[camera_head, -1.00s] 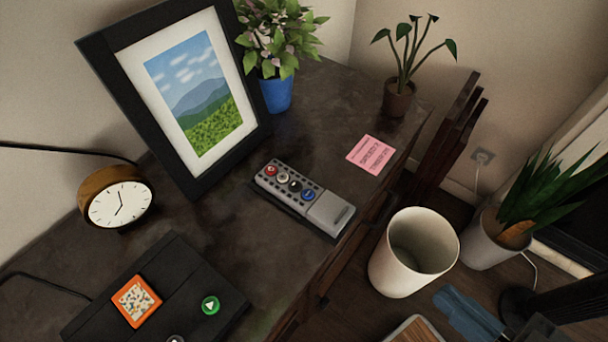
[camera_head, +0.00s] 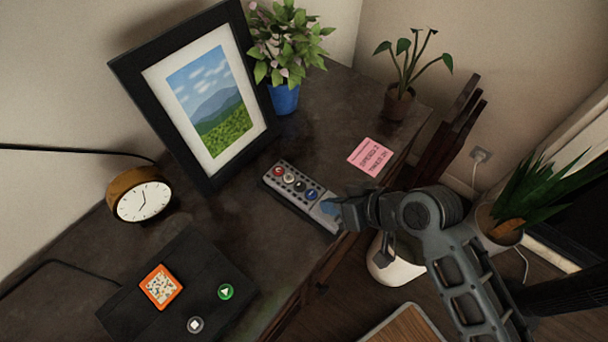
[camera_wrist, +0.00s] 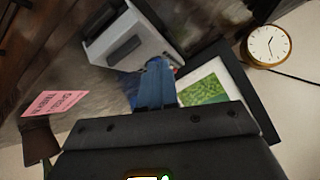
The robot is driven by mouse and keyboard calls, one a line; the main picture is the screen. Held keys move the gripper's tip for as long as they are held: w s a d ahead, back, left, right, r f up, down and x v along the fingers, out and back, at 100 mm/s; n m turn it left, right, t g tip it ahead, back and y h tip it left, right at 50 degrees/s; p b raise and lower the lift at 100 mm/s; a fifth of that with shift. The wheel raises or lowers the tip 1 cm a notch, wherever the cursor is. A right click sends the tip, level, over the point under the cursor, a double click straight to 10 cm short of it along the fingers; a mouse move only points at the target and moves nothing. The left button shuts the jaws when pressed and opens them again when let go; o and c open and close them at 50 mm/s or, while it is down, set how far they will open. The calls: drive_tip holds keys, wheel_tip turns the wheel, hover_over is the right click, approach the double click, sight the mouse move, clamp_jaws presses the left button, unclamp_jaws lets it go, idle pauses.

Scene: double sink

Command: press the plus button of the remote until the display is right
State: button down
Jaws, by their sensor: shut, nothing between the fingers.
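The grey remote (camera_head: 299,192) lies on the dark table in front of the picture frame. Its red, white, dark and blue round buttons show in the head view. No plus mark can be read at this size. My gripper (camera_head: 330,207) is shut and empty, its blue fingertips over the near right end of the remote; contact cannot be told. In the wrist view the shut blue fingers (camera_wrist: 156,82) point toward the remote (camera_wrist: 128,38) and hide part of it. The black box (camera_head: 180,290) has green and white round buttons and an orange-framed patterned tile (camera_head: 161,287); no readable display shows.
A pink note (camera_head: 371,157) with writing lies right of the remote. The black picture frame (camera_head: 138,92), clock (camera_head: 141,195), blue flowerpot (camera_head: 284,99) and brown plant pot (camera_head: 398,103) stand on the table. A white bin (camera_head: 392,268) stands below the table edge.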

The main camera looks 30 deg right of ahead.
drive_tip(key=w+r+n+g+y+p, duration=0.1)
drive_tip(key=w+r+n+g+y, duration=0.1)
drive_tip(key=w+r, duration=0.6)
drive_tip(key=shift+w+d+r+n+g+y, duration=0.2)
drive_tip(key=shift+w+r+n+g+y, duration=0.25)
drive_tip(key=shift+w+y, duration=0.5)
drive_tip(key=shift+f, duration=0.25)
drive_tip(key=b, duration=0.8)
approach(293, 177)
drive_tip(key=a+f, duration=0.1)
drive_tip(key=w+a+f, duration=0.1)
drive_tip(key=a, duration=0.1)
drive_tip(key=shift+w+a+f, duration=0.15)
drive_tip(key=shift+a+f, duration=0.15)
drive_tip(key=shift+a, duration=0.05)
drive_tip(key=shift+w+a, duration=0.15)
drive_tip(key=shift+w, duration=0.05)
drive_tip(key=shift+w+a+f, duration=0.2)
drive_tip(key=shift+w+a, duration=0.25)
drive_tip(key=shift+w, duration=0.15)
drive_tip(key=shift+w+a+f, duration=0.2)
drive_tip(key=shift+w+a, duration=0.3)
drive_tip(key=shift+w, duration=0.05)
